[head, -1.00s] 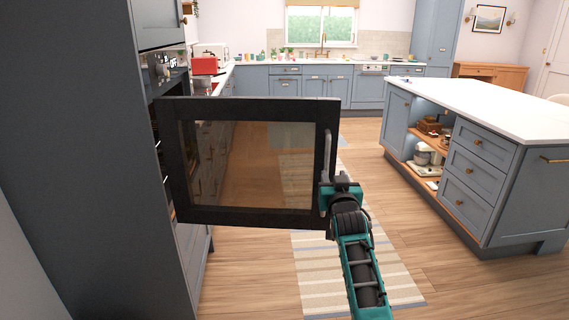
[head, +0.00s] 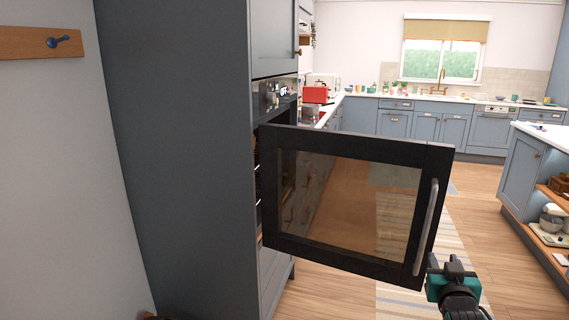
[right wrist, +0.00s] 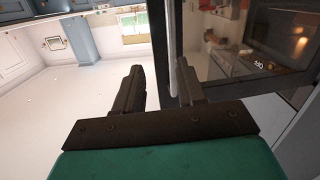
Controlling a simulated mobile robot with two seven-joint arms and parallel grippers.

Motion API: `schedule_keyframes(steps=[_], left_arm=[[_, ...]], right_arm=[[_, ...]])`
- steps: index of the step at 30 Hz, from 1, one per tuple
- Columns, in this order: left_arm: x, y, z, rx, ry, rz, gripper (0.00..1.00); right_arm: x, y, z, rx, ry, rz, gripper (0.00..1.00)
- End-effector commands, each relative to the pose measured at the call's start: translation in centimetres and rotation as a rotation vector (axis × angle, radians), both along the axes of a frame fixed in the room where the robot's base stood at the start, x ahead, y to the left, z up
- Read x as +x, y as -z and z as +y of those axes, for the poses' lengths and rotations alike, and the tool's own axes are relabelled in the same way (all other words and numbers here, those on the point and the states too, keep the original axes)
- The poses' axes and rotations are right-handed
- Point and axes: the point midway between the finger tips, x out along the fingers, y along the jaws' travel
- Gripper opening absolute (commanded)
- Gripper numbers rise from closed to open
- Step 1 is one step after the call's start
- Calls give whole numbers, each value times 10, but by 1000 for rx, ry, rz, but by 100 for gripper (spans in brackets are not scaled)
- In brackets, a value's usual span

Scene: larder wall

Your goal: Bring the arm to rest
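My right gripper (head: 434,266) is at the bottom right of the head view, just beside the lower end of the oven door's handle (head: 426,228). In the right wrist view its two fingers (right wrist: 157,82) stand apart, so it is open. The grey handle bar (right wrist: 174,62) runs close to the right finger, with a wide gap to the left finger. I cannot tell whether it touches. The black oven door (head: 270,190) with its glass pane stands swung open from the tall unit. My left gripper is not in view.
The tall blue-grey unit (head: 175,150) fills the left, next to a wall with a wooden peg rail (head: 25,43). The island (head: 518,175) stands at the right. A striped rug (head: 400,302) lies on the wooden floor between them. Counters line the back below a window.

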Motion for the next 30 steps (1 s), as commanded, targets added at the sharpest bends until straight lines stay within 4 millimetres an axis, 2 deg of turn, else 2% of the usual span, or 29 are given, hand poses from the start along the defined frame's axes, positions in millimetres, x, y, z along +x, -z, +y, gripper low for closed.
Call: schedule_keyframes(steps=[1, 5, 8, 12, 15, 18, 21, 23, 30], left_arm=[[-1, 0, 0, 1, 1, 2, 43], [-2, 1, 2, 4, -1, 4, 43], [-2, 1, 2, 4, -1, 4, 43], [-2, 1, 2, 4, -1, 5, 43], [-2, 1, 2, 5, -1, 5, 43], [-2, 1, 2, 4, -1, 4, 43], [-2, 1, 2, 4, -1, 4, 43], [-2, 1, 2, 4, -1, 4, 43], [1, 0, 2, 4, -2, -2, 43]], right_arm=[[-15, 19, 8, -11, -22, 36, 39], [-56, 63, 34, -34, -98, 126, 39], [-98, 99, 62, -36, -174, 208, 39], [-168, 144, 106, -16, -290, 329, 39], [-216, 165, 134, 14, -364, 406, 39], [-255, 178, 157, 45, -420, 465, 39], [-281, 184, 172, 72, -457, 503, 39], [-290, 186, 177, 82, -469, 516, 39], [-296, 187, 180, 88, -477, 525, 39]])
